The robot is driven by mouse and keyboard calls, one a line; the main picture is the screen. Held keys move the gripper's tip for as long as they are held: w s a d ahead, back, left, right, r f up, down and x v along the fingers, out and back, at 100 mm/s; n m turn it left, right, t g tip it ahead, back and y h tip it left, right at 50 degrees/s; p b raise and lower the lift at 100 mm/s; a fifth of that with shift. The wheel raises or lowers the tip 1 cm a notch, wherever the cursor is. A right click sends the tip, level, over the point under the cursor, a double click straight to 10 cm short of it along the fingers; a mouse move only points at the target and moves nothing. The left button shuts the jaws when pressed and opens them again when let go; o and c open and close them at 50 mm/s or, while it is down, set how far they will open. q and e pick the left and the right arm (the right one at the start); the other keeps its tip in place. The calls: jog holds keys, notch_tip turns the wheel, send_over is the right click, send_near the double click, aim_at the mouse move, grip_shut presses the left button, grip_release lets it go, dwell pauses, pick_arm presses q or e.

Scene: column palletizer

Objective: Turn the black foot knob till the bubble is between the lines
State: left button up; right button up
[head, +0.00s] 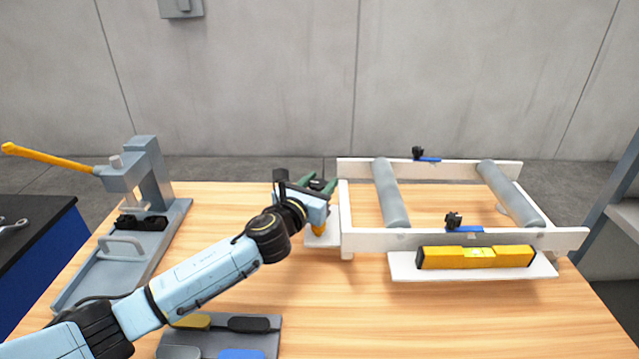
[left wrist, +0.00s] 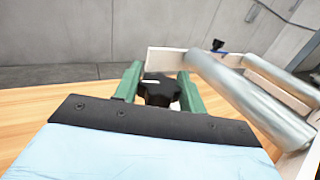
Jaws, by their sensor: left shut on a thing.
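The black foot knob (left wrist: 158,91) shows in the left wrist view between the two green fingers of my left gripper (left wrist: 160,88), which is shut on it. A short white mark shows on top of the knob. In the head view my left gripper (head: 318,185) is at the left end of the white roller frame (head: 400,240), and the knob is mostly hidden there. The yellow spirit level (head: 475,257) lies on a white plate along the frame's front side. Its pale vial is near the middle; the bubble and lines are too small to tell. My right gripper is not in view.
A grey press (head: 150,185) with a yellow lever stands at the left of the wooden table (head: 330,310). A grey tray (head: 210,340) with coloured pads lies at the front. Black clamps (head: 453,221) sit on the frame rails. The table's front right is clear.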

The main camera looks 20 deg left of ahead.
pick_arm(q)
jog(key=o, duration=1)
jog(key=shift+s+a+f, duration=0.1)
jog(key=shift+s, duration=0.45)
jog(key=s, duration=0.4)
jog(key=s+a, duration=0.1)
jog(key=s, duration=0.3)
jog(key=s+a+p, duration=0.1)
jog(key=s, duration=0.3)
jog(key=shift+a, duration=0.15)
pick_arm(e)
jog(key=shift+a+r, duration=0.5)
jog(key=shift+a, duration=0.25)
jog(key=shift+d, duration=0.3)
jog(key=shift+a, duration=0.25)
